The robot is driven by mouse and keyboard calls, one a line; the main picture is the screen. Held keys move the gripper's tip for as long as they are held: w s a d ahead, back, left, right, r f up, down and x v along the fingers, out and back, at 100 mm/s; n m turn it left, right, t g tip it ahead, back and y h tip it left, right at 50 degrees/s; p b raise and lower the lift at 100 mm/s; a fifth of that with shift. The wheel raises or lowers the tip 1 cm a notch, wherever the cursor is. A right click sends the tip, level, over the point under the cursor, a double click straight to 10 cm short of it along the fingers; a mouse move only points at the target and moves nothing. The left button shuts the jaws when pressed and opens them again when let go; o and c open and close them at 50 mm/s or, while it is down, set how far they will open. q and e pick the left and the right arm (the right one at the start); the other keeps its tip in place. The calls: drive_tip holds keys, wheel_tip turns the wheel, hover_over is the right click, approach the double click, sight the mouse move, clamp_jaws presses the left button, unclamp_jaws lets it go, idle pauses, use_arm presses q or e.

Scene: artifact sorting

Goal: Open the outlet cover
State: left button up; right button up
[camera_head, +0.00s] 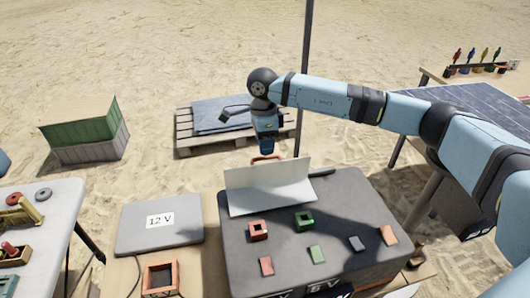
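A pale grey-white panel, which looks like the outlet cover (268,190), stands raised and tilted on the grey box (232,262) marked "5 V". A small brown-orange handle (266,158) shows at its top edge. My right gripper (267,152) points down right at this handle, just behind the panel's top edge. The fingers are too small and partly hidden, so I cannot tell whether they are open or shut on the handle. A flat grey lid (130,229) labelled "12 V" lies to the left. My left gripper is not in view.
Red and green square sockets and several small coloured pieces sit on the grey box. An orange frame (161,278) lies before the 12 V lid. A dark pole (305,70) and a pallet (190,143) stand behind. A white table (58,205) is left, a solar panel (480,105) right.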

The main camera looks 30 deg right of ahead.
drive_tip(key=shift+s+a+f, duration=0.1)
drive_tip(key=shift+s+f, duration=0.05)
drive_tip(key=shift+f, duration=1.25)
drive_tip(key=shift+c, duration=0.5)
clamp_jaws()
use_arm(q)
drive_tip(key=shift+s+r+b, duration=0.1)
drive_tip(key=shift+b, duration=0.45)
use_arm(e)
drive_tip(key=shift+s+a+r+t+h, duration=0.15)
drive_tip(key=shift+s+r+t, duration=0.3)
drive_tip(key=shift+s+t, duration=0.1)
drive_tip(key=shift+s+a+r+t+h, duration=0.15)
drive_tip(key=shift+s+r+t, duration=0.3)
drive_tip(key=shift+s, duration=0.1)
drive_tip(key=shift+o, duration=0.5)
unclamp_jaws()
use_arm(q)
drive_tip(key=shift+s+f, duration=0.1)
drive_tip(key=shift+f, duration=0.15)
use_arm(e)
drive_tip(key=shift+r, duration=0.1)
